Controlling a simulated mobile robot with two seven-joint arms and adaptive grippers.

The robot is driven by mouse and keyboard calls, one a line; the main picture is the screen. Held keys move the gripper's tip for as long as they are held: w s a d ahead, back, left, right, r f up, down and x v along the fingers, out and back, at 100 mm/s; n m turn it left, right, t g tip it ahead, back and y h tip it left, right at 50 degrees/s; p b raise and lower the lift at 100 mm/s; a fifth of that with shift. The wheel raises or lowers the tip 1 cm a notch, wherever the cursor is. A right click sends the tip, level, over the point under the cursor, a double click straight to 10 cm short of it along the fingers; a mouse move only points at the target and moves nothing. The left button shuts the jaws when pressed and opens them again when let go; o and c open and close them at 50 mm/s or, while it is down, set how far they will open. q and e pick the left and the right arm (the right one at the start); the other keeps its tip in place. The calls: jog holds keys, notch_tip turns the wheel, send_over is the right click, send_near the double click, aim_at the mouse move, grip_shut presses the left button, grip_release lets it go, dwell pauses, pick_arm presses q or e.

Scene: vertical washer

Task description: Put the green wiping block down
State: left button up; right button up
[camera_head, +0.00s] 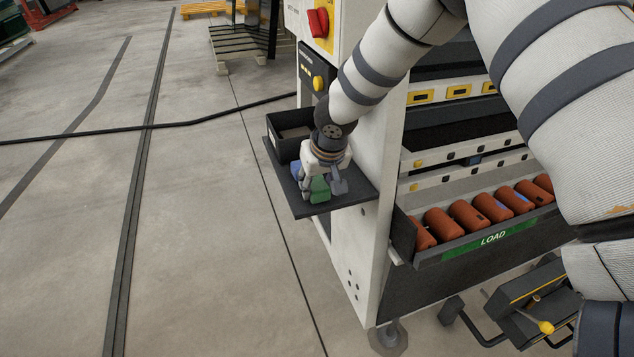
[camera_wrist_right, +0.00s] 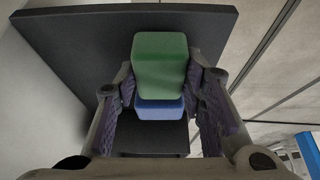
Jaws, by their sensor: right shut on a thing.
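My right gripper (camera_head: 325,178) points down over a small dark side shelf (camera_head: 345,193) on the machine. It is shut on the green wiping block (camera_head: 320,189), which shows between its fingers in the right wrist view (camera_wrist_right: 160,65). A blue block (camera_head: 297,170) is right beside the green one; in the right wrist view it shows partly hidden behind the green block (camera_wrist_right: 160,107). I cannot tell whether the green block touches the shelf. My left gripper is not in view.
A dark open bin (camera_head: 283,135) stands at the shelf's back. The white washer (camera_head: 352,235) is right of the shelf, with several orange-brown cylinders (camera_head: 468,215) in its load tray (camera_head: 415,257). A red switch (camera_head: 318,22) is above. Open floor (camera_head: 200,250) lies left.

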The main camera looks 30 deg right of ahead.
jog(key=shift+f, duration=0.2)
jog(key=o, duration=1.1)
jog(key=shift+r, duration=0.1)
